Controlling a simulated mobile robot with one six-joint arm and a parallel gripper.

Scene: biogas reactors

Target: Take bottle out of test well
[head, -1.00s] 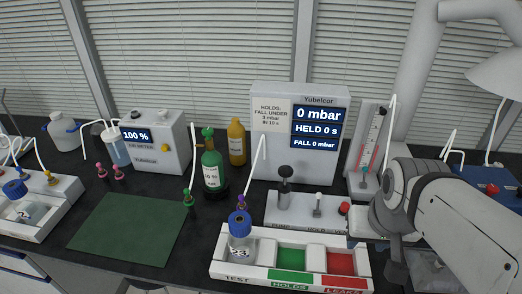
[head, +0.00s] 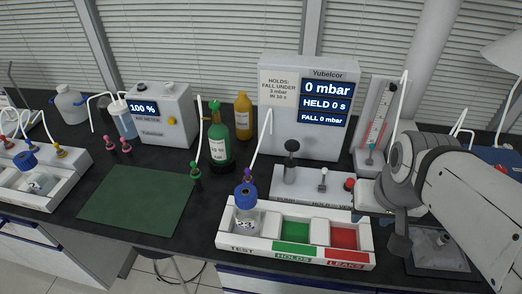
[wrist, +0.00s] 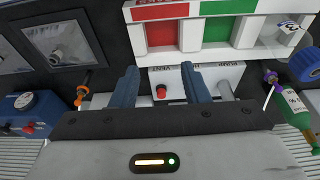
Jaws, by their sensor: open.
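The bottle (head: 246,216), clear with a blue cap and a number label, stands upright in the test well at the left end of the white tray (head: 225,243). In the wrist view the bottle (wrist: 285,36) is at the upper right edge, its blue cap (wrist: 308,64) partly cut off. My gripper (wrist: 168,80) is open and empty, its two blue-grey fingers over the pump panel, well to the side of the bottle. In the head view my arm is at the right and its fingers are not clearly seen.
Green holds (head: 293,231) and red leaks (head: 343,238) wells are beside the test well. Behind are the pump panel (head: 310,190) with a black plunger and the pressure display box (head: 300,140). A green bottle (head: 220,150) stands behind left. The green mat (head: 135,198) is clear.

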